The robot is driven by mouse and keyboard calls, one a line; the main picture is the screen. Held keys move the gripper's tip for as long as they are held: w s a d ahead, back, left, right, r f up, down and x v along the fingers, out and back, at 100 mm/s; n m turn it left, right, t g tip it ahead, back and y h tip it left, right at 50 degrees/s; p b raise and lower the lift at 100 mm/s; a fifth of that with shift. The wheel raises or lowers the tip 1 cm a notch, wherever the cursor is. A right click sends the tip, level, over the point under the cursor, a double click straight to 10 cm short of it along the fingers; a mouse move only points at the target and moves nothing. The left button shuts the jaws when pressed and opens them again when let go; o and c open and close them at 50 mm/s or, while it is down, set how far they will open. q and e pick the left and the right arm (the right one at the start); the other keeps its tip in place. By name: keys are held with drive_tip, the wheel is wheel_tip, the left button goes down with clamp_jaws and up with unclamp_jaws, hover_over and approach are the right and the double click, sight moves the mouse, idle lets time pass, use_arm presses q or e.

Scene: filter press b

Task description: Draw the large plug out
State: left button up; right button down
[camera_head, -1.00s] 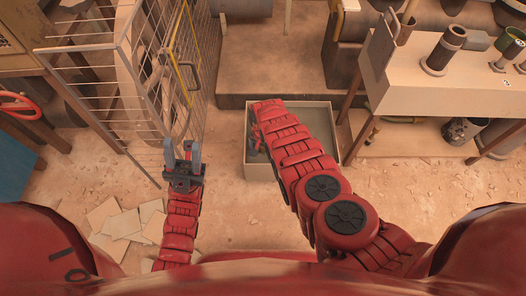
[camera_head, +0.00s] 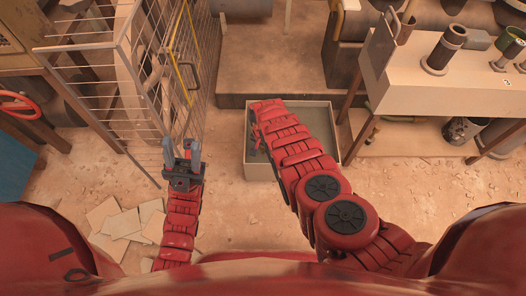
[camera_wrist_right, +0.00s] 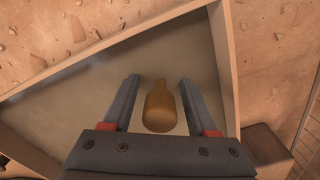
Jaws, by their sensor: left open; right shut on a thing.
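The large plug (camera_wrist_right: 159,108), a brownish-yellow bottle-shaped piece with a narrow neck, shows between the fingers of my right gripper (camera_wrist_right: 160,82) in the right wrist view. The right gripper is shut on it, over the grey floor of a pale open box. In the head view my right forearm hides the plug and most of that gripper inside the box (camera_head: 260,171). My left gripper (camera_head: 182,152) is open and empty, fingers pointing away from me, to the left of the box and beside the wire cage.
The wire cage (camera_head: 108,82) with its yellow-edged door stands at the left. A raised step (camera_head: 275,98) lies behind the box. A pale bench (camera_head: 440,86) with upright cylinders stands at the right. Loose tiles (camera_head: 125,222) lie on the floor at the front left.

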drive_tip(key=shift+r+p, duration=2.65)
drive_tip(key=shift+r, duration=0.1)
drive_tip(key=shift+r+p, duration=1.1)
drive_tip(key=shift+f, duration=0.1)
